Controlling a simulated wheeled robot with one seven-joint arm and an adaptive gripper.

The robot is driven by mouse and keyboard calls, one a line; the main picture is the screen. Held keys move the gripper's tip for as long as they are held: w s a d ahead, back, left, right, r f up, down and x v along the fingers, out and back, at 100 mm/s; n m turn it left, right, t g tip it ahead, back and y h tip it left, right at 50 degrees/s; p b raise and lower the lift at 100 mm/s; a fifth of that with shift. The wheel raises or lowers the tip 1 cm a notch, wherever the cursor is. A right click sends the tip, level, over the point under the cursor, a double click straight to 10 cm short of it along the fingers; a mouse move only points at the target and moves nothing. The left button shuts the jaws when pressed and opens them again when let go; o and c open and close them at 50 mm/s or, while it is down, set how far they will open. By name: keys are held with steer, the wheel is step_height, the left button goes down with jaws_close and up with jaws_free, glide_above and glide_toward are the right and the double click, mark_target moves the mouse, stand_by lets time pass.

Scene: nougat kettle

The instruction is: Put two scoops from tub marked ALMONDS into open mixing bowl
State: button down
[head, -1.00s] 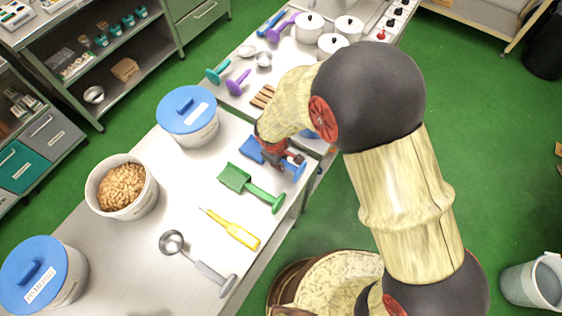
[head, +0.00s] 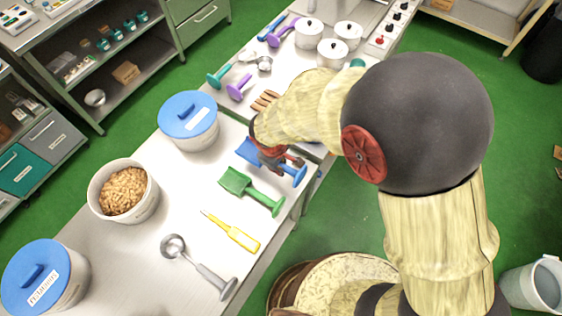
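An open white tub (head: 146,203) holds brown nuts; its label cannot be read in this view. A blue scoop (head: 247,151) lies on the table, its handle pointing right. My gripper (head: 276,168) points down at the blue scoop's handle and hides part of it. Whether its fingers are open or closed on the handle cannot be made out. A green scoop (head: 236,182) lies just in front. I cannot identify an open mixing bowl for certain.
Tubs with blue lids stand at the back (head: 190,120) and front left (head: 40,278). A yellow tool (head: 233,231) and a metal ladle (head: 200,267) lie on the table (head: 130,250).

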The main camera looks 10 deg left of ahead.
steer(key=s+r+p, duration=0.4)
steer(key=s+r, duration=0.6)
steer(key=r, duration=0.1)
steer(key=shift+s+d+p, duration=0.25)
steer(key=shift+s+p, duration=0.1)
steer(key=shift+s, duration=0.05)
